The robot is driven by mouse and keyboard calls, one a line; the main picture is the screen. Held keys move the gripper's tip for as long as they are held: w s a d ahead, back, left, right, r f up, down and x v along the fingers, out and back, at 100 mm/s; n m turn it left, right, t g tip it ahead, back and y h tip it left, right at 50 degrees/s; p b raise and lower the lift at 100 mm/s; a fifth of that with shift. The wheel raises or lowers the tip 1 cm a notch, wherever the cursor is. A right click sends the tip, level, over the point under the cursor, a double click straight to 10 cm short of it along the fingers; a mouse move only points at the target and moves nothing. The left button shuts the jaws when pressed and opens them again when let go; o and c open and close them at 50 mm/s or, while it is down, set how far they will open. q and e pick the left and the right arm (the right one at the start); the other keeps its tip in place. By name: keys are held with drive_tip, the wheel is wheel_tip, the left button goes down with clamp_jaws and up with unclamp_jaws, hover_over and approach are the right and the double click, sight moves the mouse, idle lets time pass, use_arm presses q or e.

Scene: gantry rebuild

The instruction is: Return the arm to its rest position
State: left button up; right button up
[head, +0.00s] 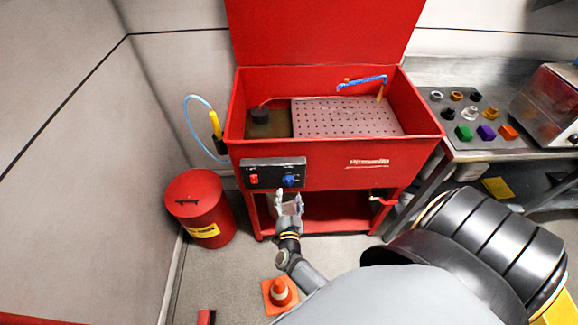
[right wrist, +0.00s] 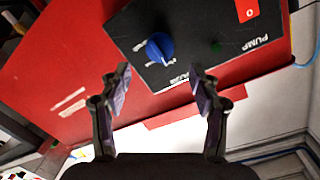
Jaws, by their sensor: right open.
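My right gripper (head: 289,198) is in front of the red parts washer (head: 320,176), just below its control panel (head: 273,163) in the head view. In the right wrist view the two fingers of my right gripper (right wrist: 160,72) are spread apart with nothing between them. The blue knob (right wrist: 158,46) on the panel shows between and beyond the fingertips. The knob also shows in the head view (head: 290,181), above the gripper. The gripper appears apart from the panel. My left gripper is not in view.
A red waste bin (head: 201,212) stands left of the washer. An orange cone (head: 280,293) stands on the floor near my right forearm. A workbench (head: 455,95) with coloured parts is at right. A black ribbed cylindrical shape (head: 490,240) fills the lower right.

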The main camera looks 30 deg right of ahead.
drive_tip(key=shift+s+a, duration=0.35)
drive_tip(key=shift+s, duration=0.15)
drive_tip(key=shift+r, duration=0.1)
drive_tip(key=s+a+f+n+g+y, duration=0.2)
drive_tip(key=s+f+n+y, duration=0.25)
drive_tip(key=f, duration=0.45)
drive_tip(key=s+a+f+n+g+y, duration=0.2)
drive_tip(key=s+a+f+n+y, duration=0.25)
drive_tip(key=f, duration=0.55)
drive_tip(key=s+d+f+n+g, duration=0.1)
drive_tip(key=s+d+f+g, duration=0.1)
drive_tip(key=s, duration=0.6)
drive_tip(key=s+d+f+n+g, duration=0.2)
drive_tip(key=s+f+g, duration=0.2)
drive_tip(key=s, duration=0.5)
drive_tip(key=s+d+f+n+g, duration=0.1)
drive_tip(key=s+d+f+g, duration=0.2)
drive_tip(key=s, duration=0.6)
wheel_tip(320, 180, down, 2)
drive_tip(key=shift+f+n, duration=0.25)
drive_tip(key=shift+n, duration=0.15)
